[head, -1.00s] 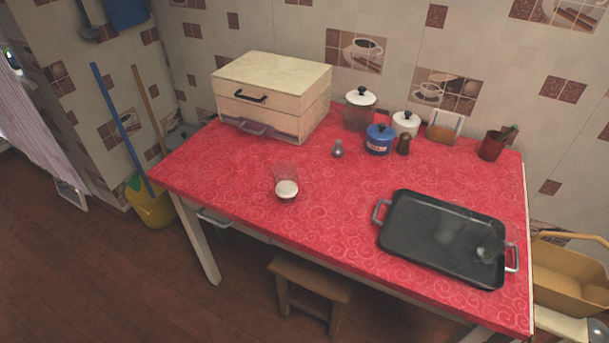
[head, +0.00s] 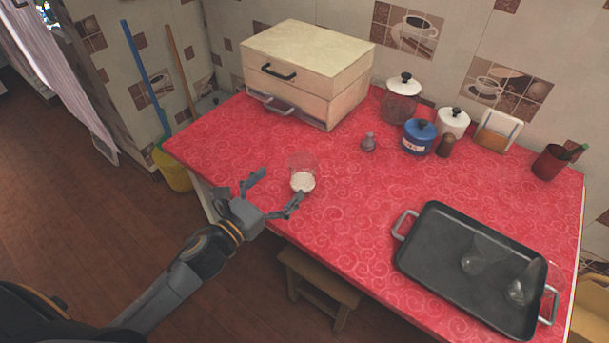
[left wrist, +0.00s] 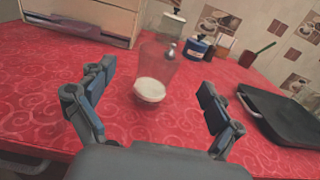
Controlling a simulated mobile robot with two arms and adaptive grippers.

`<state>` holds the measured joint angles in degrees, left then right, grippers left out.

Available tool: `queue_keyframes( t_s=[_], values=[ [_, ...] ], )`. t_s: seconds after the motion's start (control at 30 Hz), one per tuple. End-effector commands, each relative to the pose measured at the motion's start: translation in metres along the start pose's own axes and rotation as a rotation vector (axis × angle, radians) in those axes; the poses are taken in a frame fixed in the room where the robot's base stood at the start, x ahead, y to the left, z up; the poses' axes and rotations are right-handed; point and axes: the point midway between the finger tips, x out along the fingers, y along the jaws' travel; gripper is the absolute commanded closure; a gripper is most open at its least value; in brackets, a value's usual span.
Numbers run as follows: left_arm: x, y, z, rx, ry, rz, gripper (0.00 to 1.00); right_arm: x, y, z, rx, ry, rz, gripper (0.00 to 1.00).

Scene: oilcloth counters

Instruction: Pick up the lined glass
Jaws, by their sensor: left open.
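The lined glass (head: 302,178) is a clear tumbler with something white in its bottom. It stands upright on the red patterned tablecloth, near the table's front left edge. My left gripper (head: 277,188) is open and empty, just in front of the glass, with its fingers spread toward it. In the left wrist view the glass (left wrist: 152,85) stands beyond and between the two open fingers (left wrist: 155,100), and I see no contact. I cannot make out lines on the glass. My right gripper is not in view.
A black tray (head: 470,265) with clear glassware lies at the right. A wooden bread box (head: 305,75) stands at the back left. A small shaker (head: 368,142), a blue pot (head: 418,137) and lidded jars stand along the back. The cloth around the glass is clear.

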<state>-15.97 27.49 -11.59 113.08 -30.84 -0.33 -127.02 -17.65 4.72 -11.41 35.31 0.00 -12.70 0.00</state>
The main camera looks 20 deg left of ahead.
Motion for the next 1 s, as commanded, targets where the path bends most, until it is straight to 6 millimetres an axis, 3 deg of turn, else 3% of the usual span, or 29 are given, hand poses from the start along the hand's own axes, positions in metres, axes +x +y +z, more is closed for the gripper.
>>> queue_keyframes(
  t_s=[0.1,0.37,0.63,0.93,0.97,1.0],
  values=[
    [0.021,0.0,0.002,-0.001,-0.002,0.0,0.08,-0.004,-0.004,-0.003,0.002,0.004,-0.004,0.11],
    [0.04,-0.001,0.001,-0.003,-0.001,0.0,0.08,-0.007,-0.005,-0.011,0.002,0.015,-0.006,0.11],
    [0.079,-0.002,0.0,-0.003,-0.001,0.001,0.08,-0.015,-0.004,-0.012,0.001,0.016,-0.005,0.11],
    [0.085,-0.002,-0.002,-0.004,0.001,0.0,0.08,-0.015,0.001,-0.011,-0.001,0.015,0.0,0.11],
    [0.085,-0.002,-0.002,-0.003,0.001,0.0,0.1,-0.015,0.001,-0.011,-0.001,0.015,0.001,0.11],
    [0.085,-0.002,-0.002,-0.003,0.001,0.0,0.19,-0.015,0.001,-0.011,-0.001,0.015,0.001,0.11]
  ],
)
